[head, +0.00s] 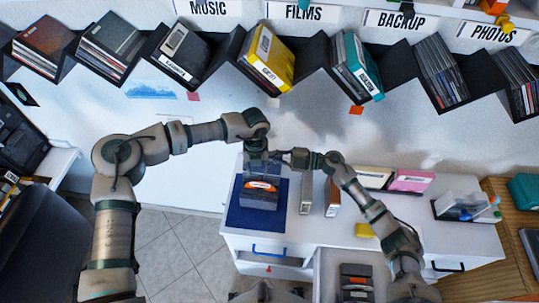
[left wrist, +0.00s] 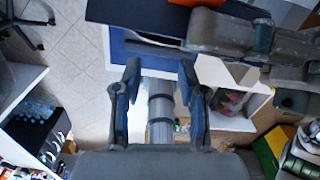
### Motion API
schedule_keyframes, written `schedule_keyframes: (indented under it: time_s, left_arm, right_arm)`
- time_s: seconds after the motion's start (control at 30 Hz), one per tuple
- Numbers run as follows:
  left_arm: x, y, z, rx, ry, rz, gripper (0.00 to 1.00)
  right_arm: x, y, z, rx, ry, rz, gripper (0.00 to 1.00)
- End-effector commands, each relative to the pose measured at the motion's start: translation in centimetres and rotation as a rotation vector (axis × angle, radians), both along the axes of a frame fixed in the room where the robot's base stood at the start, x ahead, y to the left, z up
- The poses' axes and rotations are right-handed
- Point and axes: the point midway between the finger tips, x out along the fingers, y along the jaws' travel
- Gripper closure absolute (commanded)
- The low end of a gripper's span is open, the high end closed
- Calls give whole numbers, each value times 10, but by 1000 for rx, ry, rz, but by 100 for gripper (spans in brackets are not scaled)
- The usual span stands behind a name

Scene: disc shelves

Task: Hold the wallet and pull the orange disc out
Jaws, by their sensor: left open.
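A dark wallet (head: 258,199) stands on a blue mat (head: 240,218) on the white desk. An orange patch (head: 262,185), likely the orange disc, shows at its upper part. My left gripper (head: 257,160) is just behind and above the wallet; contact cannot be told. In the left wrist view its two fingers (left wrist: 160,85) are apart with nothing held between them. My right gripper (head: 281,158) comes in from the right, close beside the left one. Its fingers are too small and overlapped to read. A dark panel (left wrist: 135,12) at the top of the left wrist view may be part of the wallet.
Upright cases (head: 331,197) stand right of the mat. Pink (head: 412,180) and cream boxes lie farther right, near a pen tray (head: 465,207). A zigzag shelf of disc cases (head: 265,60) runs along the back wall. An open drawer (head: 355,280) is below.

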Motion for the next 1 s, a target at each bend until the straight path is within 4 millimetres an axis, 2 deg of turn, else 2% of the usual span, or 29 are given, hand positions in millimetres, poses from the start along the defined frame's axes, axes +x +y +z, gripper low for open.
schedule_keyframes:
  time_s: [0.03, 0.13, 0.27, 0.37, 0.57, 0.67, 0.8, 1.0]
  left_arm:
    - [0, 0, -1, 0, 0, 0, 58]
    - [0, 0, 0, 0, 0, 0, 58]
    - [-2, -3, -1, -11, 7, 23, 91]
    - [-7, -10, 0, -47, 32, 111, 91]
    - [-13, -17, 9, -165, 136, 521, 91]
    - [-9, -8, 15, -208, 199, 773, 91]
    - [0, 14, 19, -241, 278, 1089, 91]
    - [9, 39, 20, -254, 339, 1344, 91]
  right_arm:
    - [-2, 0, -8, -11, 9, 3, 100]
    - [-2, -1, -8, -11, 9, 3, 100]
    - [-2, -1, -9, -12, 10, 3, 100]
    - [-2, -1, -9, -12, 10, 3, 100]
    - [-2, -1, -11, -14, 11, 3, 100]
    - [-2, -1, -11, -14, 11, 3, 100]
    - [-2, -1, -11, -15, 13, 3, 100]
    - [-2, -1, -11, -15, 13, 3, 100]
